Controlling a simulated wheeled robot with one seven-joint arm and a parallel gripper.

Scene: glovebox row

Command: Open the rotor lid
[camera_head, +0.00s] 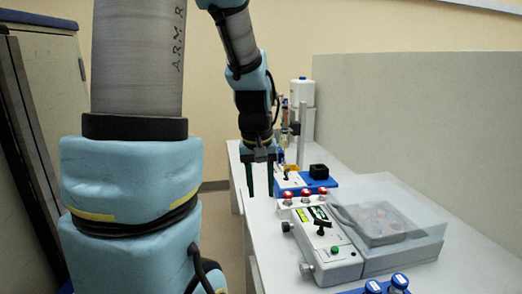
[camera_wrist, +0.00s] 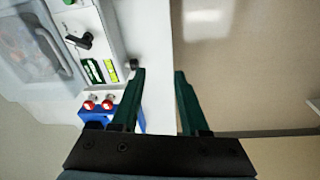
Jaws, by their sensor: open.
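A grey box-shaped device (camera_head: 345,268) stands on the white bench, with a see-through lid (camera_head: 425,215) over its right part. Round rotor parts show dimly through the lid; I cannot tell exactly how the lid sits. The lever also shows in the wrist view (camera_wrist: 78,41), with the lid (camera_wrist: 25,45) at upper left. My gripper (camera_head: 260,196) is open and empty, above the bench's left edge and apart from the device. Its two green fingers show in the wrist view (camera_wrist: 160,72).
A blue rack with red-capped vials (camera_head: 305,196) stands behind the device. Blue-capped tubes (camera_head: 399,282) stand at the near edge of view. A low wall (camera_head: 440,125) bounds the bench's right side.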

